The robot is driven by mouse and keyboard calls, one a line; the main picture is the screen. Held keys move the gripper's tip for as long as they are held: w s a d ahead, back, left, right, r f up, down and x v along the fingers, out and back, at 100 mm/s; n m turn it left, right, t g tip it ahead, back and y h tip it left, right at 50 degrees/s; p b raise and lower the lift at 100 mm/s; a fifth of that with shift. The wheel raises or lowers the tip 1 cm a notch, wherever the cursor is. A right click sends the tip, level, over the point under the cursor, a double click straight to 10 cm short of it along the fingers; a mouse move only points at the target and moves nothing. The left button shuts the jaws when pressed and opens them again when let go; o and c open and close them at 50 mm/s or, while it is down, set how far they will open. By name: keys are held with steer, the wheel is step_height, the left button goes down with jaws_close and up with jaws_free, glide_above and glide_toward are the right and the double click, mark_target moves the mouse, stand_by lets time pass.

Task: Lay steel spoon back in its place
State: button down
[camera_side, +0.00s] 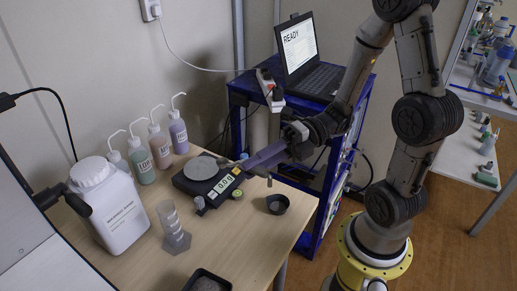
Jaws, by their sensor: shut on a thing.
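My gripper (248,163) reaches in from the right, low over the right side of the balance, and is shut on the steel spoon (231,163). Only a thin grey piece of the spoon shows, pointing left from the fingertips toward the balance's pan; the fingers hide the rest. The black balance (190,187) has a round grey pan (201,168) and a lit display (222,184) that seems to read zero. I cannot tell whether the spoon touches the pan. The spoon's own place is not clear in this view.
A small black bowl (277,206) and a little round green-yellow item (237,194) stand near the balance. A clear measuring cylinder (174,228), a white jug (112,215) and several wash bottles (159,145) stand to the left. A dark tray (222,283) lies at the front. The wooden table (245,240) is clear at front right.

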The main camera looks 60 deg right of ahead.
glide_above(257, 248)
step_height(257, 248, down, 26)
steer(key=shift+f, duration=0.1)
stand_by(0.6)
steer(key=shift+f, duration=0.5)
stand_by(0.5)
steer(key=c, duration=0.6)
jaws_free()
steer(key=shift+f, duration=0.1)
steer(key=shift+c, duration=0.2)
